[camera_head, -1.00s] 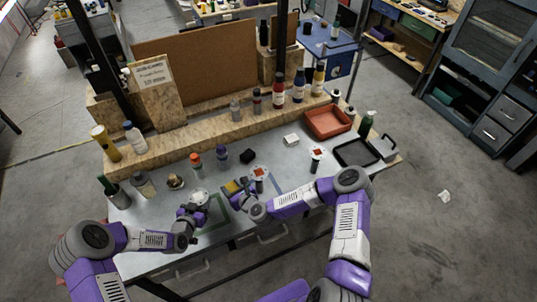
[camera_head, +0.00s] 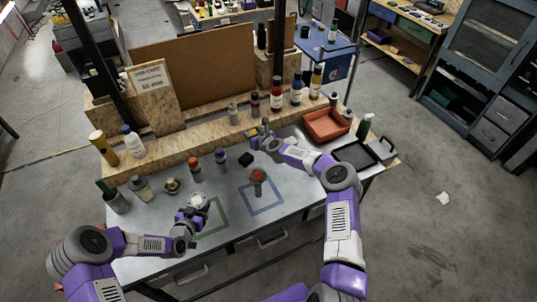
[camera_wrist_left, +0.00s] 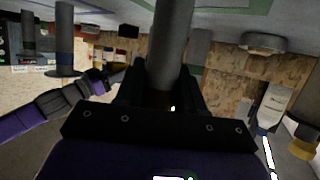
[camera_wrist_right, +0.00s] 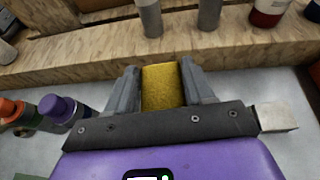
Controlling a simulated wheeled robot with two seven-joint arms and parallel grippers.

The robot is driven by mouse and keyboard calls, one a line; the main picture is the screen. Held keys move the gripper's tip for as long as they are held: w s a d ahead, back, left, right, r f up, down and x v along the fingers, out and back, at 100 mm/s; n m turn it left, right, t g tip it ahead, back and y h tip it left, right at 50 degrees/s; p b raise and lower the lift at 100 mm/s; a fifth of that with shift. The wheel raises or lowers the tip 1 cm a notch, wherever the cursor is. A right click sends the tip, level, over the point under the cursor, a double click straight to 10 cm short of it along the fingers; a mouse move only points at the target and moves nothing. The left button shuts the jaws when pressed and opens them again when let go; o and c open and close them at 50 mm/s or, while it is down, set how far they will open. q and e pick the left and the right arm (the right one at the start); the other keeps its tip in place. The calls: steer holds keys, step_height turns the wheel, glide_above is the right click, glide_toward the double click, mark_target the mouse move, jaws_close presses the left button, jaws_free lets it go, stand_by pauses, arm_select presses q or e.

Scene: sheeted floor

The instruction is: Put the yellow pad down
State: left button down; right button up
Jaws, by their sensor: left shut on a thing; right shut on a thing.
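The yellow pad (camera_wrist_right: 163,87) is held between the fingers of my right gripper (camera_wrist_right: 163,95). In the head view my right gripper (camera_head: 258,138) is over the back of the grey table, close to the wooden ledge, and the pad looks small there. Whether the pad touches the table cannot be told. My left gripper (camera_head: 192,214) is shut on a grey cylindrical handle (camera_wrist_left: 168,45) at the front left, by the green square outline (camera_head: 226,222). The thing's pale round top (camera_head: 197,199) shows in the head view.
A red-topped item (camera_head: 258,177) stands by the blue square outline (camera_head: 262,213). A black block (camera_head: 246,157) and several bottles stand behind. A white block (camera_wrist_right: 277,117) lies right of my right gripper. The red tray (camera_head: 326,125) is at the back right.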

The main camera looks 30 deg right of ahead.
steer(key=shift+m+h, duration=0.5)
steer(key=shift+h, duration=0.1)
steer(key=d+f, duration=0.6)
steer(key=shift+s+d+f, duration=0.3)
steer(key=shift+s+f, duration=0.1)
steer(key=shift+f, duration=2.5)
steer(key=shift+f, duration=0.1)
steer(key=o, duration=1.1)
steer(key=shift+s+r, duration=0.25)
steer(key=shift+r, duration=0.45)
steer(key=shift+f+v, duration=0.2)
steer(key=shift+v, duration=2.6)
steer(key=shift+f+v, duration=0.2)
steer(key=shift+v, duration=2.55)
